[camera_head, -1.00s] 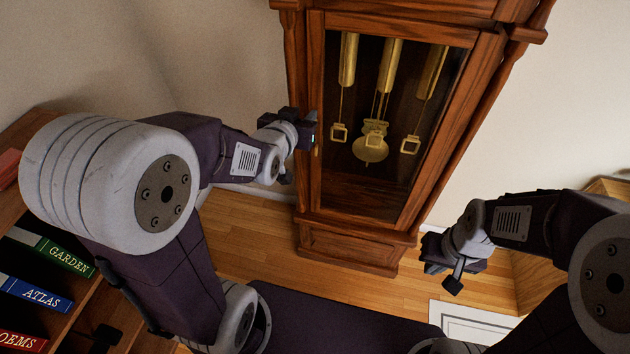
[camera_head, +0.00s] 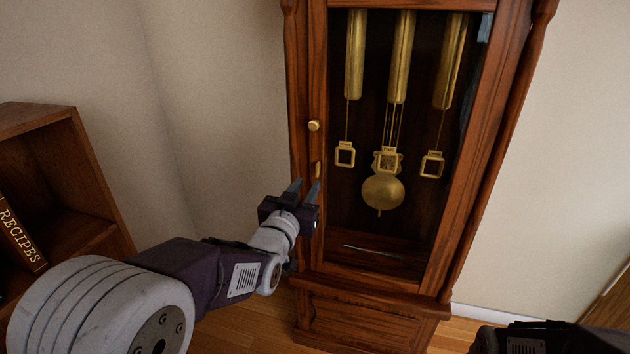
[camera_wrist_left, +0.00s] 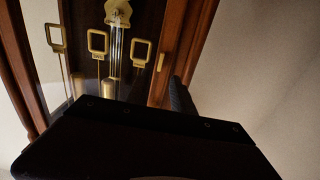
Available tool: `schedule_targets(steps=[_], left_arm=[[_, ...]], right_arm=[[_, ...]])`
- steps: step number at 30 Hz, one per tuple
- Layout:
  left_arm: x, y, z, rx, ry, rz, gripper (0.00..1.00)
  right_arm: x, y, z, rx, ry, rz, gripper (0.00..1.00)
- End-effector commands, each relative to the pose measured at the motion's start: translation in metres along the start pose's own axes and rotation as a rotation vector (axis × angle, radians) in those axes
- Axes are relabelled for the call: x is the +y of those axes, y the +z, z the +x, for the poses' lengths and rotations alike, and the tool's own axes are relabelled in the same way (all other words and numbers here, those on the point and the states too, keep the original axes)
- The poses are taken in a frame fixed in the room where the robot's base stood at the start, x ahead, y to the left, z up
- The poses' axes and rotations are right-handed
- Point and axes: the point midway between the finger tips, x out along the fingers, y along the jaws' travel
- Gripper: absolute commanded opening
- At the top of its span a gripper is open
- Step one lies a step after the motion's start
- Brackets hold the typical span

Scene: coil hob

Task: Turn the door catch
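The door catch (camera_head: 317,169) is a small upright brass piece on the left stile of the clock's glazed door (camera_head: 318,230), below a round brass knob (camera_head: 314,126). My left gripper (camera_head: 303,189) is just below the catch, its two fingers apart and pointing up toward it. No grip on the catch shows; whether a fingertip touches it I cannot tell.
Behind the glass hang brass weights (camera_head: 402,60) and a pendulum (camera_head: 383,191). A wooden bookcase (camera_head: 85,190) stands at left. Bare wall lies between it and the clock. A wooden piece (camera_head: 612,305) is at far right.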

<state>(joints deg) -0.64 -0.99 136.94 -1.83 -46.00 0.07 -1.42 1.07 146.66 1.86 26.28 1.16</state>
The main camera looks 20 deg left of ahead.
Motion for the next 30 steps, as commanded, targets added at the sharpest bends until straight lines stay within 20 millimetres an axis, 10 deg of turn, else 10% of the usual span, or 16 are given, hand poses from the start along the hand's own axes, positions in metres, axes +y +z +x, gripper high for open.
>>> schedule_targets(steps=[12,21,24,30], left_arm=[[0.0,0.002,0.073,0.0,0.0,0.0,0.29],[0.0,0.001,0.077,-0.001,0.0,0.0,0.29],[0.0,0.001,0.077,-0.001,0.0,0.0,0.01],[0.0,0.001,0.077,-0.001,0.0,0.001,0.0]], right_arm=[[0.0,0.002,0.015,-0.001,0.0,0.0,0.0],[0.0,0.002,0.015,-0.001,0.0,0.0,0.0],[0.0,0.002,0.015,-0.001,0.0,0.0,0.0],[0.0,0.002,0.015,-0.001,0.0,0.0,0.0]])
